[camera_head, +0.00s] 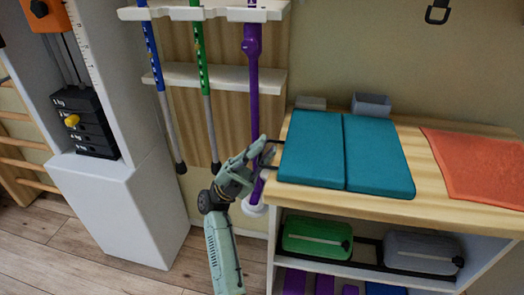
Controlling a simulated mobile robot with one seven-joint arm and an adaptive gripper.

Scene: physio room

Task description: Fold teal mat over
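The teal mat (378,158) lies flat on the wooden top of a shelf unit (430,207). A dark seam runs down its middle and splits it into a left and a right panel. My gripper (271,157) is at the left edge of the left panel (312,147). Its two dark fingers are spread apart, one towards the far side and one towards the near side. I cannot tell whether the fingertips touch the mat's edge.
An orange cloth (478,165) lies right of the mat. A grey bin (371,104) stands behind it. A purple pole (253,95) hangs close behind my gripper, beside green (201,75) and blue (155,60) poles. Green (316,238) and grey (420,252) cases sit on the shelf below.

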